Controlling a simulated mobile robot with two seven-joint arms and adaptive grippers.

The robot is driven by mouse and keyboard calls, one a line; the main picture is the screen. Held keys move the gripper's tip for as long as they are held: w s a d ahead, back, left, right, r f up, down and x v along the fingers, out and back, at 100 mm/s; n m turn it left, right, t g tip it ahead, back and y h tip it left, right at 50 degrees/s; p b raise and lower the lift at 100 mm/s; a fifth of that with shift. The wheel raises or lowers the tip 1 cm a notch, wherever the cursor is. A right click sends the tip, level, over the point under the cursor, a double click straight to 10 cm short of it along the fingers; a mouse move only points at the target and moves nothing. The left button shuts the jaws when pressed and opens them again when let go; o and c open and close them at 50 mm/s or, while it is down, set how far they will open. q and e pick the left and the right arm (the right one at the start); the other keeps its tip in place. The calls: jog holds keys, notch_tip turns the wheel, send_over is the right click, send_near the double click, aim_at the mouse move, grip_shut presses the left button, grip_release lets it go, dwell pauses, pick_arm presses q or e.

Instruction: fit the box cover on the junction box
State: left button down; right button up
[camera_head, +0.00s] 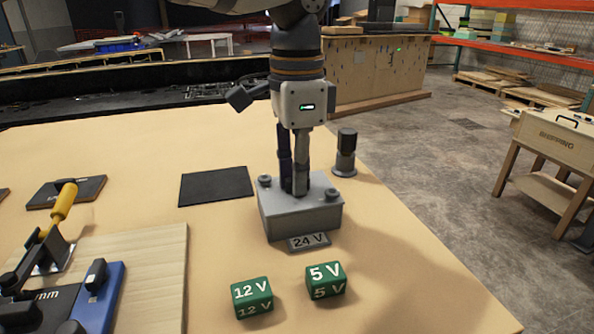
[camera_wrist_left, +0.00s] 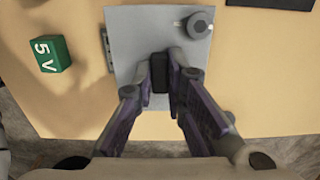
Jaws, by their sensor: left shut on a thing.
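A grey box-shaped piece (camera_head: 300,218) stands on the table, with a flat grey top and round knobs near its edges. A 24 V plate (camera_head: 308,241) lies at its front foot. My left gripper (camera_head: 294,186) points straight down at the top and is shut on a dark upright grip, which I take to be the box cover's handle (camera_wrist_left: 160,85). In the left wrist view the flat grey top (camera_wrist_left: 142,30) spreads under the fingers. I cannot tell cover from junction box, or whether there is a gap between them. My right gripper is not in view.
Green 12 V (camera_head: 252,298) and 5 V (camera_head: 326,281) blocks lie in front. A dark cylinder (camera_head: 345,153) stands close behind on the right. A black mat (camera_head: 215,186) lies to the left. A wooden board (camera_head: 150,265) with a yellow-handled clamp (camera_head: 63,205) is further left.

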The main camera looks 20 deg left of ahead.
pick_arm(q)
jog(key=c, duration=1.6)
grip_release()
jog(key=shift+o, duration=0.2)
notch_tip(320, 180, up, 12)
